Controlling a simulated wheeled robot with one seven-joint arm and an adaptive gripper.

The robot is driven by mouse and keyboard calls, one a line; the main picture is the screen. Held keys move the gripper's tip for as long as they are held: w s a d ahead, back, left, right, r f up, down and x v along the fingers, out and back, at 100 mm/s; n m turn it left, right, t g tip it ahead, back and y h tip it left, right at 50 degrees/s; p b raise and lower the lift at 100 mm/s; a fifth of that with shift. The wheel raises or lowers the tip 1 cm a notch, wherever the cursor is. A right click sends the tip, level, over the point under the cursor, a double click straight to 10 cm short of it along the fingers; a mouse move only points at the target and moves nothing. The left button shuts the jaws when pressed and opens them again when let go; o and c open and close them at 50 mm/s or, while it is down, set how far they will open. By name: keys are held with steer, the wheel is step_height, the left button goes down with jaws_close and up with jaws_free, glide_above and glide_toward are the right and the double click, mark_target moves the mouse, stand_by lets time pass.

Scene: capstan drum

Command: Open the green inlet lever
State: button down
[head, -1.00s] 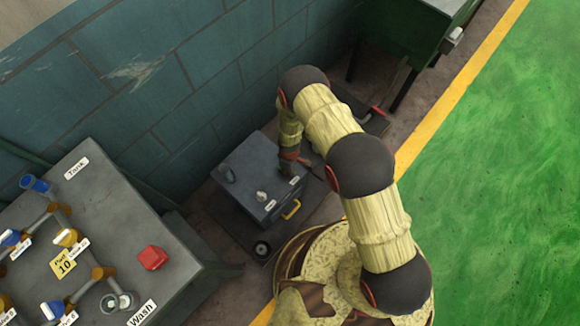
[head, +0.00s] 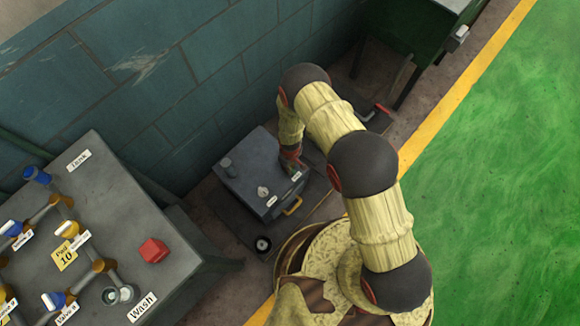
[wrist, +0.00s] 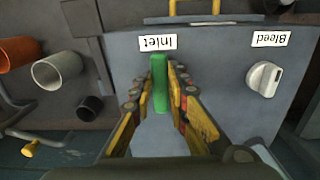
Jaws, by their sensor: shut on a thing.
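The green inlet lever (wrist: 159,82) stands between my fingers in the wrist view, next to a white label reading "Inlet" (wrist: 158,42). My gripper (wrist: 163,90) is shut on the lever, one yellow-and-dark finger on each side of it. In the head view my gripper (head: 290,161) is at the back right of the top of a grey box (head: 248,178). The lever is too small and covered to make out clearly there.
A white Bleed knob (wrist: 264,79) is on the same box, right of the lever in the wrist view. A yellow handle (head: 292,206) is on the box's side. A bench (head: 183,240) with valves stands at the left. A teal wall (head: 200,80) is behind.

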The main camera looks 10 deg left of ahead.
steer(key=c, duration=1.7)
jaws_free()
steer(key=shift+c, duration=0.2)
steer(key=shift+r, duration=0.1)
step_height(320, 180, up, 12)
steer(key=shift+f, duration=0.1)
